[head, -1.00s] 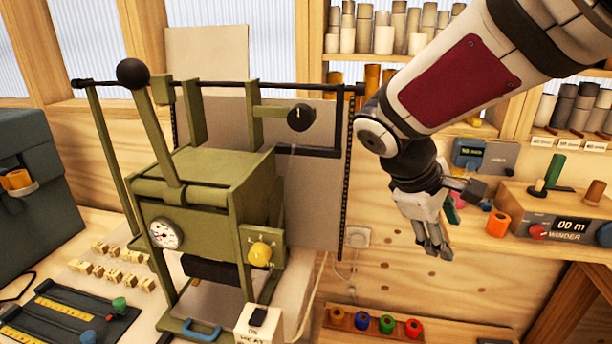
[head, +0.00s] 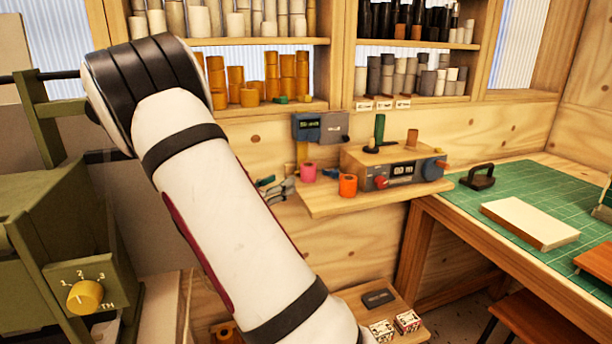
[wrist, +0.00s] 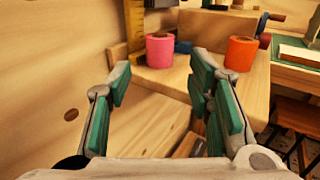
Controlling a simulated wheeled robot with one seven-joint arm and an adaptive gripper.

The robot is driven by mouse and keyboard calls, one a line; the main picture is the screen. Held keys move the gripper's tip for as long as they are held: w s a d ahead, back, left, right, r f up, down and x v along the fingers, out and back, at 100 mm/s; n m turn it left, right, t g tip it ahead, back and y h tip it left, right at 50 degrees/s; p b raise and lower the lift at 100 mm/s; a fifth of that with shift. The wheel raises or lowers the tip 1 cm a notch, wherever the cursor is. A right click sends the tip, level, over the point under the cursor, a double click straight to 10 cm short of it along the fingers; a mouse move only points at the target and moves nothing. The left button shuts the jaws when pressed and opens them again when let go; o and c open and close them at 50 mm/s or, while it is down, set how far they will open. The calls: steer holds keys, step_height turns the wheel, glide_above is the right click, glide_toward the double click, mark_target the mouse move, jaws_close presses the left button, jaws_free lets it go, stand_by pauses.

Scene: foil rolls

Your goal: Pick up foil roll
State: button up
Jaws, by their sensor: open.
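A pink foil roll (head: 308,172) stands upright near the left end of a small wooden wall shelf. An orange foil roll (head: 348,185) stands to its right, nearer the shelf's front edge. In the wrist view the pink roll (wrist: 160,52) is beyond my fingertips, roughly between them in the picture, and the orange roll (wrist: 240,55) is to the right. My gripper (wrist: 162,72) is open and empty, with green pads on both fingers. In the head view its fingers (head: 275,188) show small beside the shelf's left end, partly hidden by my arm.
A winder box (head: 395,167) with a display stands behind and right of the rolls on the shelf (head: 330,206). Racks of gold, grey and black rolls are above. A green-matted bench (head: 525,195) is at right, an olive press (head: 50,240) at left.

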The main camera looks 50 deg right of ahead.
mark_target(304, 169)
steer(key=d, duration=1.2)
steer(key=shift+w+d, duration=0.2)
steer(key=shift+w, duration=0.15)
steer(key=shift+r, duration=0.1)
steer(key=c, duration=1)
